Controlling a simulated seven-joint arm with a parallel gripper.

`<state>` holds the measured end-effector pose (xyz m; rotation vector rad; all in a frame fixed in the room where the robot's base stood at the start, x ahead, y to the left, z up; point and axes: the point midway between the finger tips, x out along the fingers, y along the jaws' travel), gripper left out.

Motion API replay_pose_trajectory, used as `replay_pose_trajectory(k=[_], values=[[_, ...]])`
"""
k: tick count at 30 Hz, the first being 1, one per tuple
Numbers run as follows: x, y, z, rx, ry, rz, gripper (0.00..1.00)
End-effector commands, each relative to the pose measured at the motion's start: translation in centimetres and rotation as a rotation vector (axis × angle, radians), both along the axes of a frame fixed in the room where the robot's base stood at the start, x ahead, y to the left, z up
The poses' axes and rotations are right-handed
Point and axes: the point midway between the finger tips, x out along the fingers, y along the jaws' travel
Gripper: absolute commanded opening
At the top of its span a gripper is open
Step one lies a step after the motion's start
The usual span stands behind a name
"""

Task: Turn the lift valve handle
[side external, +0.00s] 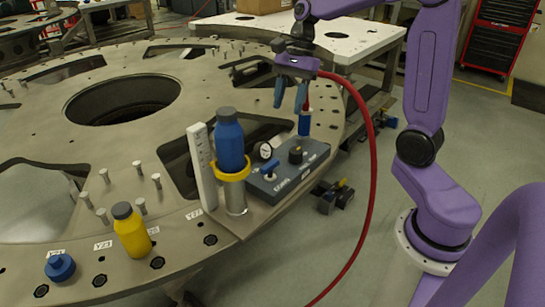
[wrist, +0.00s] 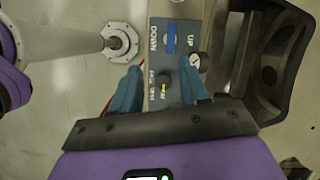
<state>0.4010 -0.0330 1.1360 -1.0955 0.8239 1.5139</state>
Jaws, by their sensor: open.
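The lift valve handle (side external: 270,168) is a small blue lever on top of a dark grey control box (side external: 318,150) at the turret plate's near right edge. In the wrist view the blue handle (wrist: 170,38) lies lengthwise between the printed words DOWN and UP. A black knob (side external: 295,154) sits on the same box; in the wrist view the knob (wrist: 163,92) shows a yellow mark. My gripper (side external: 289,106) is open and empty above the box, its blue fingers pointing down. In the wrist view my gripper (wrist: 158,67) has its fingers apart, with the handle beyond their tips.
A round gauge (side external: 264,151) stands beside the box. A blue bottle (side external: 230,142) in a yellow-ringed holder and a white upright (side external: 201,165) stand left of it. A red hose (side external: 372,160) loops down at the right. A yellow bottle (side external: 131,232) stands on the turret plate (side external: 50,120).

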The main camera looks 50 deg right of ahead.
Motion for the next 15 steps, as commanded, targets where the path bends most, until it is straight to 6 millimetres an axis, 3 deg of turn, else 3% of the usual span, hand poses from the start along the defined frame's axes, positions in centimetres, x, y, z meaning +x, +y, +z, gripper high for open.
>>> replay_pose_trajectory(k=[6,11,15], values=[[1.6,-2.4,0.5,0.033,0.042,-0.203,0.45],[1.7,-2.3,-0.2,0.038,0.05,-0.223,0.45],[1.7,-1.6,-2.0,0.037,0.051,-0.219,0.45]])
